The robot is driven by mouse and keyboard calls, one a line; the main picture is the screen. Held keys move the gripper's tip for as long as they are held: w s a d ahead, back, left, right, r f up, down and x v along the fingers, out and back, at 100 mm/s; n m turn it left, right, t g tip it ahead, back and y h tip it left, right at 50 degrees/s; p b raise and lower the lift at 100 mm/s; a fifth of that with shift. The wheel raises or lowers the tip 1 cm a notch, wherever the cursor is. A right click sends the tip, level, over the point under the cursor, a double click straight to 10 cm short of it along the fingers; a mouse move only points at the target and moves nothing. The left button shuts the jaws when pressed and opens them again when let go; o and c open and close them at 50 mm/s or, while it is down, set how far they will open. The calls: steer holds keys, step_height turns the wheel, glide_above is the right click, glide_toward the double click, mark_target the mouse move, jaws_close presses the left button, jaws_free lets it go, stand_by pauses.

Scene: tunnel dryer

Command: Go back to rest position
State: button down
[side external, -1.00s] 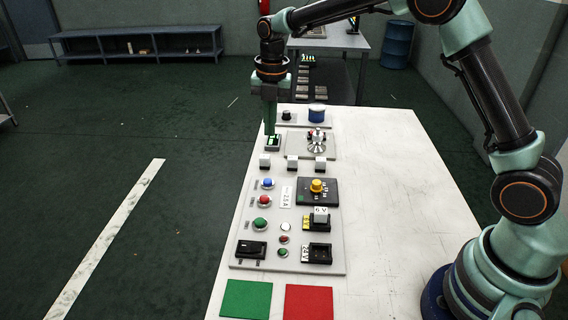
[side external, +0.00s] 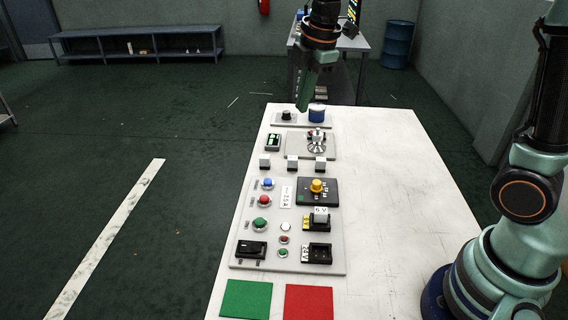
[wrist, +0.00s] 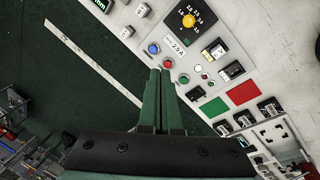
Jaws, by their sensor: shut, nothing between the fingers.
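My gripper (side external: 303,104) is shut and empty, raised above the far end of the white table (side external: 385,170) in the side view. In the wrist view its green fingers (wrist: 163,72) are together with nothing between them. Below it on the table is a control panel (side external: 236,262) with buttons, a yellow knob (side external: 317,186) and black switches. A small device with a green display (side external: 273,142) stands left of a grey plate with a round valve-like handle (side external: 316,140). The wrist view also shows the yellow knob (wrist: 189,20).
A green square (side external: 246,299) and a red square (side external: 309,302) lie at the table's near end. A blue cylinder (side external: 317,112) and a dark knob (side external: 286,115) are at the far end. The table's right part is clear. A grey side table (side external: 370,45) stands behind.

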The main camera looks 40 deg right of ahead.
steer(key=s+d+m+t, duration=0.2)
steer(key=s+m, duration=1.3)
steer(key=m, duration=0.1)
steer(key=shift+d+m+t, duration=0.25)
steer(key=shift+m+t, duration=0.05)
steer(key=shift+t, duration=0.1)
